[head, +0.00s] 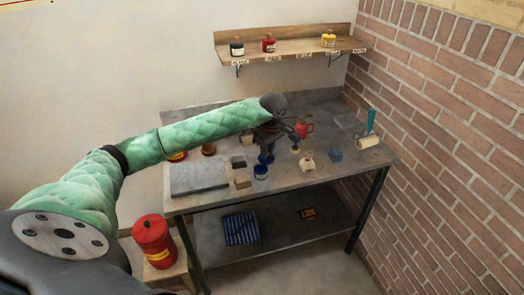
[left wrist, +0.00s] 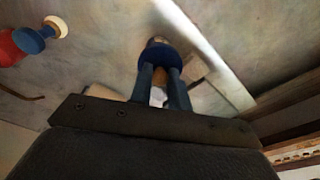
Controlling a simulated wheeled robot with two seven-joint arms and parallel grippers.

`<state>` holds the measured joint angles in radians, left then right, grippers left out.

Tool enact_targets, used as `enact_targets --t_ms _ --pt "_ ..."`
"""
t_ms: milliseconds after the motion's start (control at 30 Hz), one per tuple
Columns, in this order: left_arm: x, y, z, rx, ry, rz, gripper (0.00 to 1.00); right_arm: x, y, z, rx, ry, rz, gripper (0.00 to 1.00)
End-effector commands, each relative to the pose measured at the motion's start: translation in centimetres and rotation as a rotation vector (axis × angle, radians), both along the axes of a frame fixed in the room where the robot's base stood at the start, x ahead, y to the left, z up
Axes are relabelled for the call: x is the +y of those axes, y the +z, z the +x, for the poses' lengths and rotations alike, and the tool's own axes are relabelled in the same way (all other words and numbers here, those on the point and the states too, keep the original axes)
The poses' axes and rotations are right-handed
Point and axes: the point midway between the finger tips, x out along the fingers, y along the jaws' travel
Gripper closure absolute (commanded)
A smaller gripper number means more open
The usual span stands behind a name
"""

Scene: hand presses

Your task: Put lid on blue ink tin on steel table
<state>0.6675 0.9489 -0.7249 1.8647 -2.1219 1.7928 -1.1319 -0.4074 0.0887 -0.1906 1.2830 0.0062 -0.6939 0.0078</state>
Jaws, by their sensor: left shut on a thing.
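The blue ink tin (head: 261,173) stands upright near the front edge of the steel table (head: 300,185), with a pale band on its side. My left gripper (head: 266,149) reaches over the table from the left, above and slightly behind the tin. It is shut on a blue round thing, seemingly the lid (head: 265,159), which also shows between and beyond the fingers in the left wrist view (left wrist: 158,56). The lid is apart from the tin in the head view. The fingertips are partly hidden in the head view. My right gripper is in neither view.
A grey slab (head: 199,180) lies left of the tin, with small blocks beside it. A cream pot (head: 307,162), a blue block (head: 335,156) and a red handled object (head: 304,130) are to the right. A wall shelf (head: 290,53) holds several bottles; a red can (head: 154,240) stands front left.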

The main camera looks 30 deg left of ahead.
Motion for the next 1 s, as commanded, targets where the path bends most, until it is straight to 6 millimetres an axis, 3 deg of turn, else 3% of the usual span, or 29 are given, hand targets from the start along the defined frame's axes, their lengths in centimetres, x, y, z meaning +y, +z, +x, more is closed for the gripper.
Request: enact_targets --t_ms 100,233,833,1000 --pt "1.9 0.0 0.4 -0.001 0.117 0.001 1.0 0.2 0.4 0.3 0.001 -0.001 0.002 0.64" --pt "2.7 0.1 0.6 -0.002 0.17 0.001 1.0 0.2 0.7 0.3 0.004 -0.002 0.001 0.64" --pt "2.7 -4.0 0.6 -0.003 0.172 0.001 1.0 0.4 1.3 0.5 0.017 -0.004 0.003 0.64" --pt "2.7 -4.7 0.6 -0.004 0.171 0.002 1.0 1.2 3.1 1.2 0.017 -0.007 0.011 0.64"
